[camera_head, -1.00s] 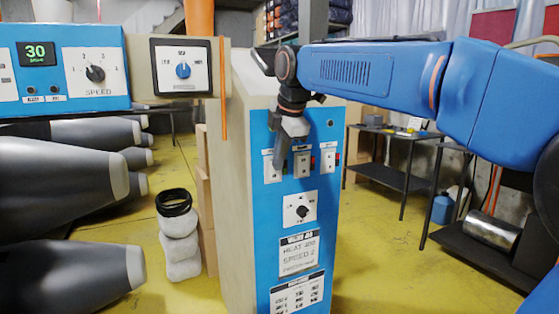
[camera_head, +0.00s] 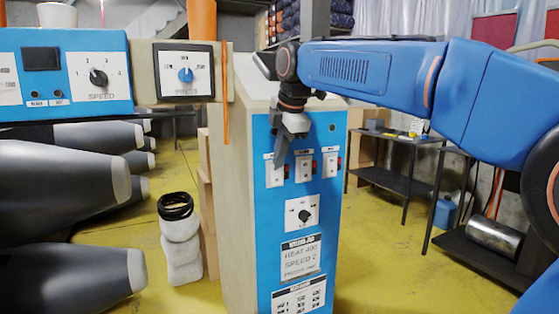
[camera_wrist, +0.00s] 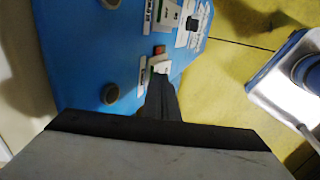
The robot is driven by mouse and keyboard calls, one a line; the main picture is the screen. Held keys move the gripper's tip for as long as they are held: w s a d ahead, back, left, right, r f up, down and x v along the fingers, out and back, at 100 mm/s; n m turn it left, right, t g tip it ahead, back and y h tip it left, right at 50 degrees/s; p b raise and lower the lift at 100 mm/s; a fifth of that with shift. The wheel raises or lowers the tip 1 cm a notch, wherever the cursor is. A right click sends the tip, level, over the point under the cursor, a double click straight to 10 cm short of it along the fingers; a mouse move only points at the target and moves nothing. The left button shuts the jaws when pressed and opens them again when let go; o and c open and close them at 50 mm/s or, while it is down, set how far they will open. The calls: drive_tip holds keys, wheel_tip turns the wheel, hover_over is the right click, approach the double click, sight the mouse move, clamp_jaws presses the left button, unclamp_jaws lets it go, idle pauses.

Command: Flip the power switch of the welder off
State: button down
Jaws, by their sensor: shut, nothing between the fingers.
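The welder's cabinet (camera_head: 241,200) has a blue front panel with a row of three white switch plates: left (camera_head: 274,177), middle (camera_head: 304,168) and right (camera_head: 330,164). Small red parts show beside them. My gripper (camera_head: 279,160) is shut and empty, pointing down at the top of the left switch. I cannot tell whether it touches. In the wrist view my fingers (camera_wrist: 160,92) reach a white switch (camera_wrist: 160,64) with an orange-red part beside it. The fingertips partly hide this switch. The display (camera_head: 40,58) on the blue box at left is dark.
Below the switches are a black knob (camera_head: 304,216) and a sign (camera_head: 300,256). A blue knob (camera_head: 186,75) and speed knob (camera_head: 97,77) sit at upper left. Grey boat tubes (camera_head: 60,190) fill the left. A black table (camera_head: 400,182) stands right; yellow floor is open between.

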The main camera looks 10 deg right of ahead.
drive_tip(key=shift+r, duration=0.1)
drive_tip(key=v, duration=1.7)
drive_tip(key=s+d+f+m, duration=0.5)
drive_tip(key=s+f+m, duration=0.2)
drive_tip(key=f, duration=0.8)
drive_tip(key=s+d+f+m+h, duration=0.1)
drive_tip(key=s+d+f+m, duration=0.5)
drive_tip(key=s+f, duration=0.5)
drive_tip(key=s+d+f+m, duration=0.6)
drive_tip(key=s+f+m, duration=0.2)
drive_tip(key=f, duration=1.1)
drive_tip(key=shift+s+f+m+h, duration=0.2)
drive_tip(key=shift+s+m+h, duration=0.1)
drive_tip(key=shift+s, duration=0.15)
drive_tip(key=shift+d, duration=0.1)
